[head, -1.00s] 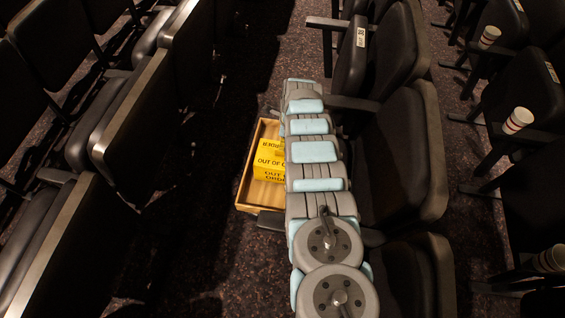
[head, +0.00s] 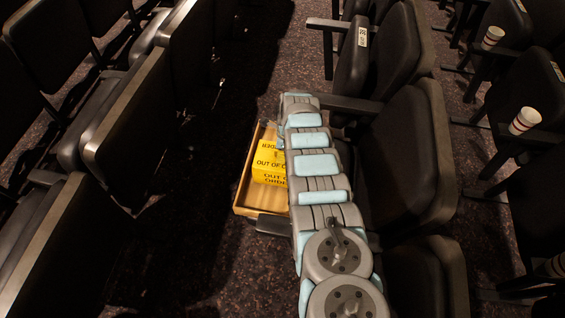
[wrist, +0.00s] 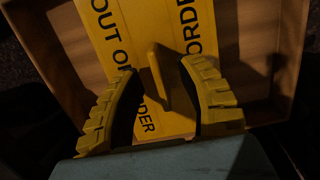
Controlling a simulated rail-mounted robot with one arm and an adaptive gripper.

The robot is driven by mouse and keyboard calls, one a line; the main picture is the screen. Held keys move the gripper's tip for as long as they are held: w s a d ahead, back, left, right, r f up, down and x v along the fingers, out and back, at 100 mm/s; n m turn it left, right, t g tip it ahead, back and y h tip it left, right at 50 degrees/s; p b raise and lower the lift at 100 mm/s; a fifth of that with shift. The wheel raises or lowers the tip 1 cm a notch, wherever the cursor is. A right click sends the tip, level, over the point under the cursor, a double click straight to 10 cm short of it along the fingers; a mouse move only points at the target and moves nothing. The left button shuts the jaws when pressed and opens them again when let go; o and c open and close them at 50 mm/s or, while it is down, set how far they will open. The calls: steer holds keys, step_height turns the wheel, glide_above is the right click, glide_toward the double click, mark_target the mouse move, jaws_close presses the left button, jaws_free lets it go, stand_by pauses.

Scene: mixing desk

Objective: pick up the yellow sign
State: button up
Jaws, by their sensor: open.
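The yellow sign (head: 268,166) lies in a wooden tray and bears black "OUT OF ORDER" lettering. My arm hides its right part in the head view. In the wrist view the sign (wrist: 112,30) fills the upper middle, with a yellow upright piece (wrist: 160,75) standing out near its centre. My gripper (wrist: 163,85) is open over the sign, one finger on each side of that upright piece. I cannot tell whether the fingers touch it. The fingers are hidden behind my arm in the head view.
The wooden tray (head: 241,210) sits in the aisle. Black folding seats (head: 135,125) line the left and more seats (head: 410,150) stand close on the right. The dark floor (head: 262,40) beyond the tray is clear.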

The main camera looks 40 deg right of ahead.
steer(key=shift+c, duration=0.2)
jaws_close()
steer(key=shift+r, duration=0.1)
